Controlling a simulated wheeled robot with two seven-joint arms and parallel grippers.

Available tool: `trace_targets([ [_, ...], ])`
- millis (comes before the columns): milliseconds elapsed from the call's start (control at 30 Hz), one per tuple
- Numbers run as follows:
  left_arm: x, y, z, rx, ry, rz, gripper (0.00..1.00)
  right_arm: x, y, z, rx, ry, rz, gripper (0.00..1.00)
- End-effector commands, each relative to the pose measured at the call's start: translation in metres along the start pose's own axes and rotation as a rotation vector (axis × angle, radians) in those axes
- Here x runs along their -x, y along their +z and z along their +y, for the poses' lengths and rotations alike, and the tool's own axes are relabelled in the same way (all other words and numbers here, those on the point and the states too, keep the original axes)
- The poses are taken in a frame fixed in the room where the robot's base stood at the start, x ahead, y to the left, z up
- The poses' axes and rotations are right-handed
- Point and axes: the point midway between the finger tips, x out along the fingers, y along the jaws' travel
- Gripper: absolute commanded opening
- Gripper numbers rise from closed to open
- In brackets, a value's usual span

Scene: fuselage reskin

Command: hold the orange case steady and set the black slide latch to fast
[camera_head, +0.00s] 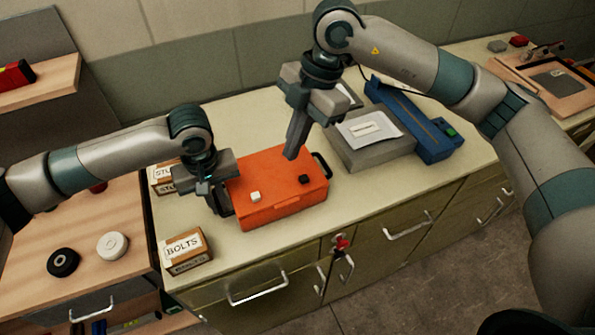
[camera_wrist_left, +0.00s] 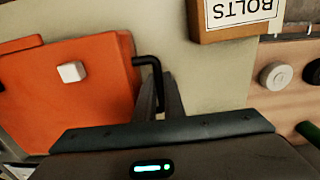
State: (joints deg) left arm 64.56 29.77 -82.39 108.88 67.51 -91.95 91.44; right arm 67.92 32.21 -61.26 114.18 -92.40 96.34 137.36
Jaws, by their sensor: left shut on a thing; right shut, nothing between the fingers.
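The orange case (camera_head: 282,208) lies on the bench, with a white square knob (camera_head: 255,196) and a black slide latch (camera_head: 304,179) on its top. The latch's setting is too small to read. My left gripper (camera_head: 220,203) is shut on the black handle (camera_wrist_left: 150,62) at the case's left end. The case (camera_wrist_left: 100,100) and white knob (camera_wrist_left: 72,72) also show in the left wrist view. My right gripper (camera_head: 291,154) is shut and empty, pointing down above the case's back edge, a little behind and left of the latch. A second black handle (camera_head: 321,166) is at the right end.
A box labelled BOLTS (camera_head: 186,251) stands at the front left, and more small boxes (camera_head: 165,178) stand behind my left gripper. A grey box with a paper (camera_head: 372,150) and a blue device (camera_head: 418,125) stand to the right. The bench in front of them is clear.

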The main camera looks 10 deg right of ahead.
Motion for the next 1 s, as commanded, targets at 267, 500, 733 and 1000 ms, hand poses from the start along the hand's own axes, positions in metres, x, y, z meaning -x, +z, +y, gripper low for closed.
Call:
trace_targets([
  [267,0.001,0.000,0.000,0.000,0.001,0.001,0.00,0.000,0.002,-0.001,-0.242,0.005,0.022,0.00],
  [500,0.001,0.000,0.000,0.000,0.001,0.001,0.00,0.000,0.002,-0.001,-0.277,0.005,0.024,0.00],
  [733,0.001,0.000,0.000,0.000,0.001,0.001,0.00,0.000,0.002,-0.001,-0.275,0.005,0.024,0.00],
  [1000,0.001,0.000,0.000,0.000,0.001,0.001,0.00,-0.014,0.002,-0.001,-0.274,0.004,0.024,0.00],
])
